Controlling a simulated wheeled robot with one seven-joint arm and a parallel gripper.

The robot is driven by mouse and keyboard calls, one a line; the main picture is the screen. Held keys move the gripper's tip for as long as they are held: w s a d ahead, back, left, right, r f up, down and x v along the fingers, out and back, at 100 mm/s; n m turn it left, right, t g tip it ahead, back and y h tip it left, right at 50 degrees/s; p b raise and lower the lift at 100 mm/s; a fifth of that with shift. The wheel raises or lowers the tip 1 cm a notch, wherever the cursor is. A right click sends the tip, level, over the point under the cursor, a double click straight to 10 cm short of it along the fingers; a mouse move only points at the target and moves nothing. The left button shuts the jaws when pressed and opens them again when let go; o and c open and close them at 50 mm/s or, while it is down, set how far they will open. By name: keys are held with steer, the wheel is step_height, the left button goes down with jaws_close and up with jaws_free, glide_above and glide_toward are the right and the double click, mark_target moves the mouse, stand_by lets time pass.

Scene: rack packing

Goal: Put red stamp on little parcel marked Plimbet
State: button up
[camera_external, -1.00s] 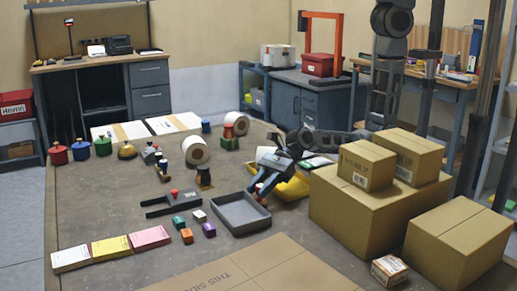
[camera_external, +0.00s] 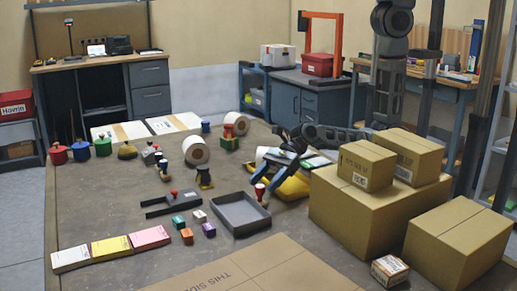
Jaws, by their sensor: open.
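A red stamp (camera_external: 261,189) with a pale part shows at the back right corner of the grey tray (camera_external: 241,214). I cannot tell whether it stands in the tray or just behind it. My gripper (camera_external: 264,181) is open with its blue fingers pointing down around or right beside the stamp; contact is unclear. A small cardboard parcel (camera_external: 389,270) with a label lies at the front right, far from my gripper. Its print is too small to read, so I cannot confirm the name Plimbet.
Large cardboard boxes (camera_external: 365,210) stand right of my gripper. A yellow thing (camera_external: 292,188) lies just behind it. Small coloured blocks (camera_external: 209,230) and a dark stapler-like tool (camera_external: 168,203) lie left of the tray. A flat carton (camera_external: 255,270) covers the front.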

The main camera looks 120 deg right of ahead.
steer(key=shift+o, duration=0.2)
steer(key=v, duration=0.9)
steer(key=shift+s, duration=0.2)
steer(key=shift+r, duration=0.1)
